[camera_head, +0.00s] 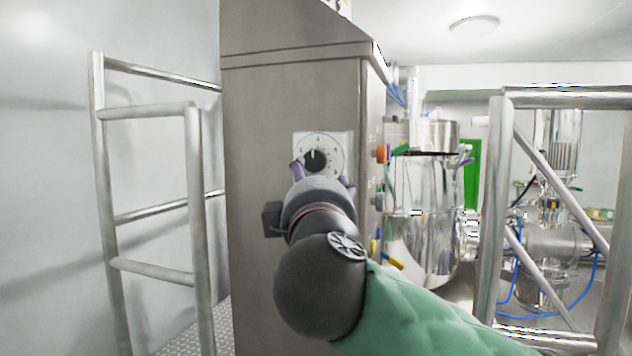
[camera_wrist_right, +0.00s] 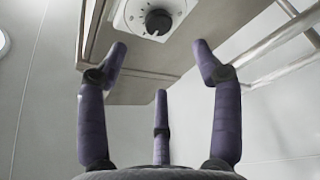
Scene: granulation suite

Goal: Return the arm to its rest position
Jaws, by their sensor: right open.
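My right arm comes in from the lower right in the head view, with a green sleeve and dark joints. My right gripper (camera_head: 322,178) is in front of the grey cabinet, just below and around the lower edge of a dial. In the right wrist view the right gripper (camera_wrist_right: 160,75) has its purple fingers spread wide with nothing between them. The black-knobbed dial (camera_head: 315,160) sits on a white plate on the cabinet front; it also shows beyond the fingertips in the wrist view (camera_wrist_right: 158,22). I cannot tell whether a finger touches it. My left gripper is not in view.
The grey cabinet (camera_head: 270,230) fills the middle. A metal railing (camera_head: 195,230) stands at its left, by a pale wall. A steel frame (camera_head: 490,220) and shiny vessels (camera_head: 425,220) stand at the right, close to my arm.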

